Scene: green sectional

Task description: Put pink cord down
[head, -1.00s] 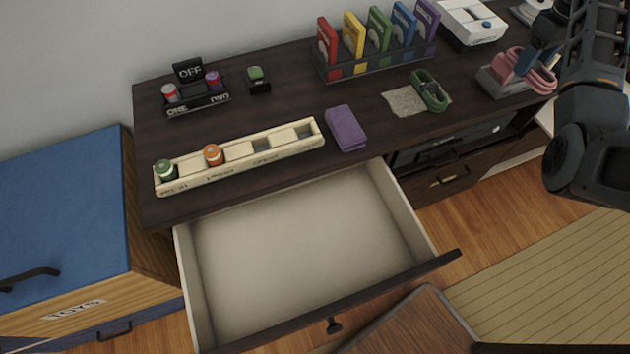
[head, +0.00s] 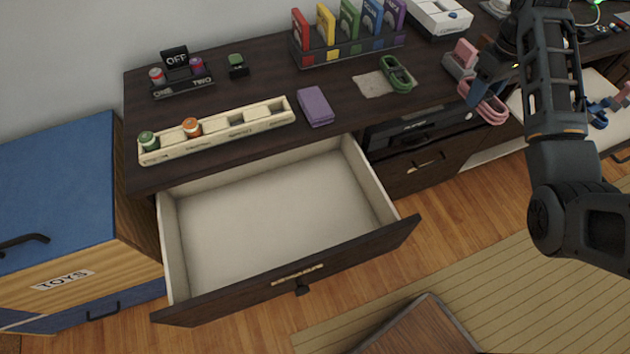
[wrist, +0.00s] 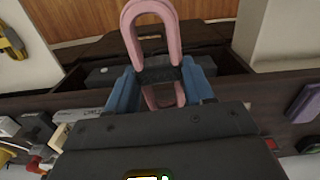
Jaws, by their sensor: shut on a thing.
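The pink cord (head: 487,107) is a looped bundle with a dark band around its middle. My gripper (wrist: 160,77) has blue fingers shut on either side of that band, and one pink loop of the cord (wrist: 150,16) sticks out beyond them in the wrist view. In the head view the cord hangs at the dark desk's front edge on the right, below my arm. It looks clear of the desk top, but I cannot tell its exact height.
A grey holder with a pink piece (head: 463,56) stands close behind the cord. A green cord (head: 398,74) lies by a beige patch (head: 373,84). A purple block (head: 315,106) lies left of it. The open drawer (head: 275,215) is empty.

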